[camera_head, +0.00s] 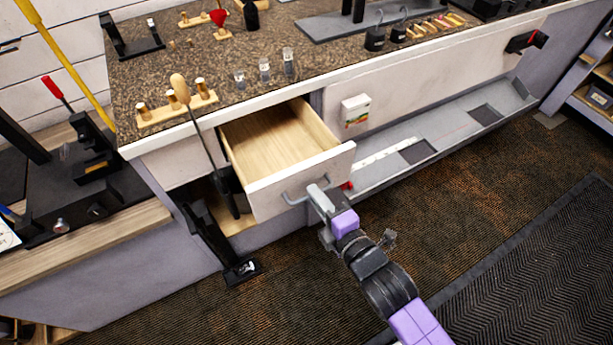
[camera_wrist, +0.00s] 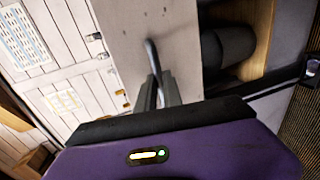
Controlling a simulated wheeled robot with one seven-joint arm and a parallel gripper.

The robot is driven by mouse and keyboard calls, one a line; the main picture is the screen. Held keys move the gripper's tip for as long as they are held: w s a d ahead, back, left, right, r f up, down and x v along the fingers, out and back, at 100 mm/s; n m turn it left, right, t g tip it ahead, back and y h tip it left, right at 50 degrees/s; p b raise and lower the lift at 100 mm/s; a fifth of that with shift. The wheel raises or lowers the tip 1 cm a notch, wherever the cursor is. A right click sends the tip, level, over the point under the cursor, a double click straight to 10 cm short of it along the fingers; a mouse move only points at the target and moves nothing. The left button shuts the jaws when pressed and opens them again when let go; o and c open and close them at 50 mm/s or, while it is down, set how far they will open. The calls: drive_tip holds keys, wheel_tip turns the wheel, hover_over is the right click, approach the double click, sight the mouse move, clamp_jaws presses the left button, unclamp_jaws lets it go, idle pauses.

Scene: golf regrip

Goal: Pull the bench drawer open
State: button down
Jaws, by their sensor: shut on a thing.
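The bench drawer (camera_head: 282,143) stands pulled out from the speckled bench (camera_head: 240,50) in the head view. Its bare wooden inside shows and looks empty. A grey bar handle (camera_head: 299,194) crosses its pale front panel (camera_head: 270,198). My gripper (camera_head: 321,197) is at the right part of the handle, shut on it. In the wrist view the handle (camera_wrist: 152,58) runs down between the fingers of my gripper (camera_wrist: 158,86), against the drawer front (camera_wrist: 130,35). The fingertips partly hide the handle's right end.
A black stand (camera_head: 225,245) is below left. A grey trough (camera_head: 430,150) runs low along the bench at right. The carpet (camera_head: 290,295) in front is clear.

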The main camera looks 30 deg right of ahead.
drive_tip(key=shift+s, duration=0.6)
drive_tip(key=c, duration=1.5)
unclamp_jaws()
drive_tip(key=shift+s, duration=0.1)
drive_tip(key=v, duration=0.7)
drive_tip(key=shift+s, duration=0.3)
